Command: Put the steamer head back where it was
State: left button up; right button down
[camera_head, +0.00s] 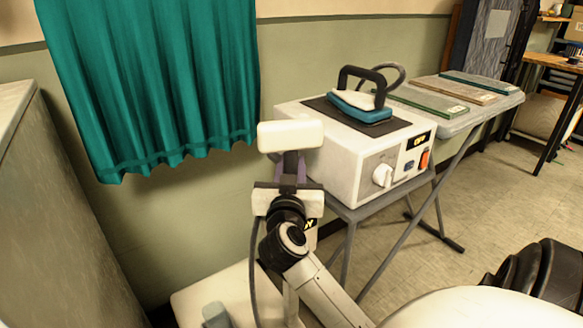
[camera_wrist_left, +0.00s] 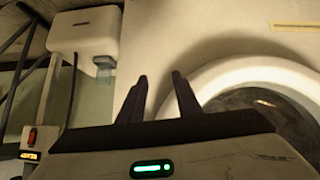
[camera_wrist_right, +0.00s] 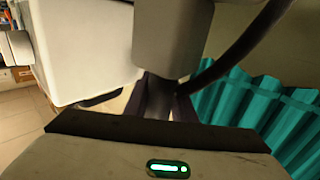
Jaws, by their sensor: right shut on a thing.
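The steamer head (camera_head: 290,134) is a pale block on a dark handle, upright in front of the green wall in the head view. My right gripper (camera_head: 290,172) is shut on its handle, just below the block. In the right wrist view, the steamer head (camera_wrist_right: 173,38) stands above the fingers, with its dark handle (camera_wrist_right: 158,95) between them. A dark hose (camera_wrist_right: 232,52) runs off to the upper right. My left gripper (camera_wrist_left: 156,95) is open and empty in the left wrist view, apart from a round appliance door (camera_wrist_left: 270,85). I cannot make out the steamer head's resting place.
A white steam station (camera_head: 350,160) with an iron (camera_head: 360,105) stands close right of the steamer head. An ironing board (camera_head: 490,110) with several coloured slabs lies behind it. A teal curtain (camera_head: 160,80) hangs at the left. A pale low surface (camera_head: 235,285) is below.

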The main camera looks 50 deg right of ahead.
jog(key=c, duration=1.5)
grip_release()
jog(key=shift+f, duration=0.1)
